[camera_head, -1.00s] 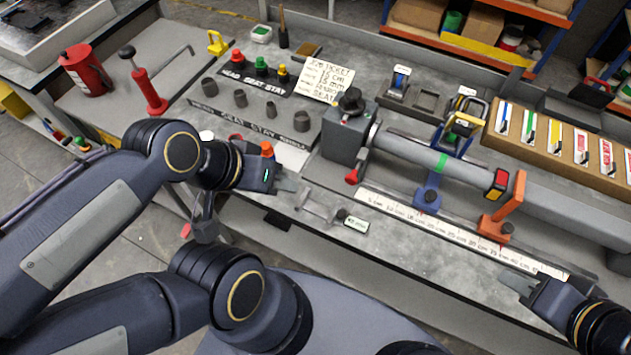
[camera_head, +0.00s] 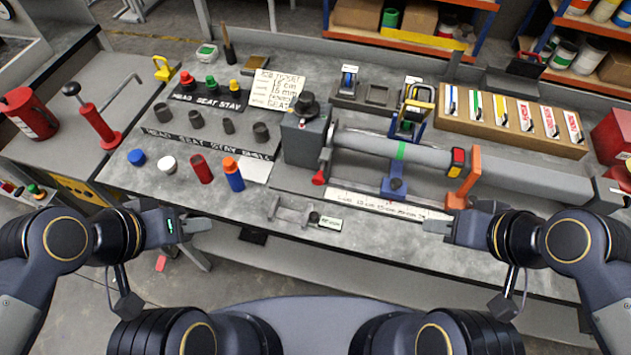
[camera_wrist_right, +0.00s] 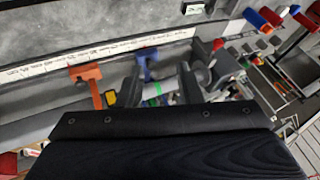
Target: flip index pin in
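A grey block (camera_head: 304,142) with a black knob (camera_head: 307,105) on top stands at the left end of a long grey tube (camera_head: 425,152). A red-ended lever or pin (camera_head: 318,178) sticks out low at the block's front; I cannot tell which part is the index pin or whether it is in. My left gripper (camera_head: 203,226) hovers empty off the bench's front edge, left of and below the block. My right gripper (camera_head: 432,229) is by the front edge near the scale's right part, apart from the tube. Finger gaps are unclear.
An orange bracket (camera_head: 463,178) and a blue bracket (camera_head: 394,182) stand at the tube, behind a white scale (camera_head: 385,204). A small grey fixture (camera_head: 290,213) sits at the front edge. Coloured cylinders, including a red one (camera_head: 201,169), stand left. A box of cards (camera_head: 515,118) is behind.

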